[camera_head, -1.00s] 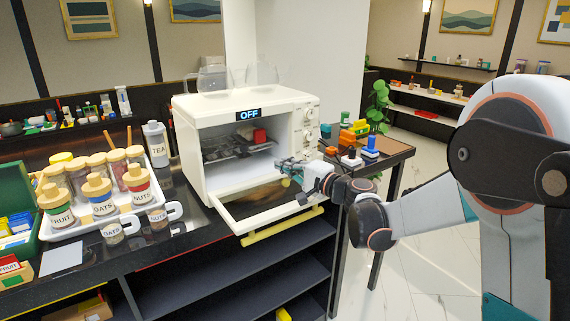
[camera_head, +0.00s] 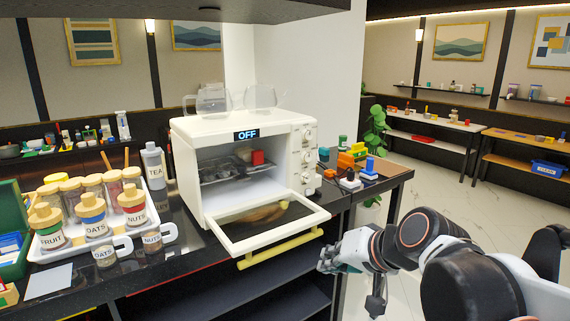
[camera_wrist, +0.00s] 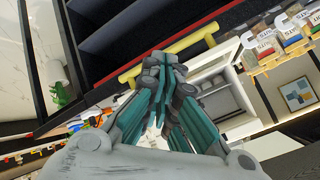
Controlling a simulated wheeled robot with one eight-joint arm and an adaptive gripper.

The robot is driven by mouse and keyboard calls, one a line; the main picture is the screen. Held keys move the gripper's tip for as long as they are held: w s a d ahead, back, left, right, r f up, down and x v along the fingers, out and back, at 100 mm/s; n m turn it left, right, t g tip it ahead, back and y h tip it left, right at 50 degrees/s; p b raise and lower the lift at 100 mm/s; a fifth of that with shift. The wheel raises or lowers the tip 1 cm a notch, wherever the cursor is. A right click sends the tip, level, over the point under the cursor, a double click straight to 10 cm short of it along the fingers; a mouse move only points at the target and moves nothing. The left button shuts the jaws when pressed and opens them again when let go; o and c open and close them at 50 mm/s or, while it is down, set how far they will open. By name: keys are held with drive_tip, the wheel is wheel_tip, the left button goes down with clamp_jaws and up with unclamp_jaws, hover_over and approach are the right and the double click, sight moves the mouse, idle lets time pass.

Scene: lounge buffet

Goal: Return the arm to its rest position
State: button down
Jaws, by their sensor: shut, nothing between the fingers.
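My gripper (camera_head: 333,262) is shut and empty. In the head view it hangs low in front of the counter, right of and below the lowered oven door, with clear air between them. In the wrist view its grey and teal fingers (camera_wrist: 165,68) are together with nothing between them. My arm folds in from the lower right. The white toaster oven (camera_head: 215,126) stands on the counter with its display reading OFF. Its door (camera_head: 225,232) is open and lowered, with a yellow handle (camera_head: 280,249). A red block (camera_head: 257,157) sits on the rack inside.
A white tray (camera_head: 68,252) of labelled jars and a grey TEA bottle (camera_head: 153,168) stand left of the oven. Open dark shelves (camera_head: 225,290) lie below the counter. Floor is clear at right.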

drive_tip(key=s+d+f+n+g+h+b, duration=0.1)
drive_tip(key=s+d+f+h, duration=0.4)
drive_tip(key=s+d, duration=0.5)
drive_tip(key=s+f+n, duration=0.1)
drive_tip(key=s+f, duration=0.1)
drive_tip(key=s, duration=0.2)
drive_tip(key=shift+s+d+f, duration=0.25)
drive_tip(key=shift+d+f, duration=0.05)
drive_tip(key=shift+d, duration=0.1)
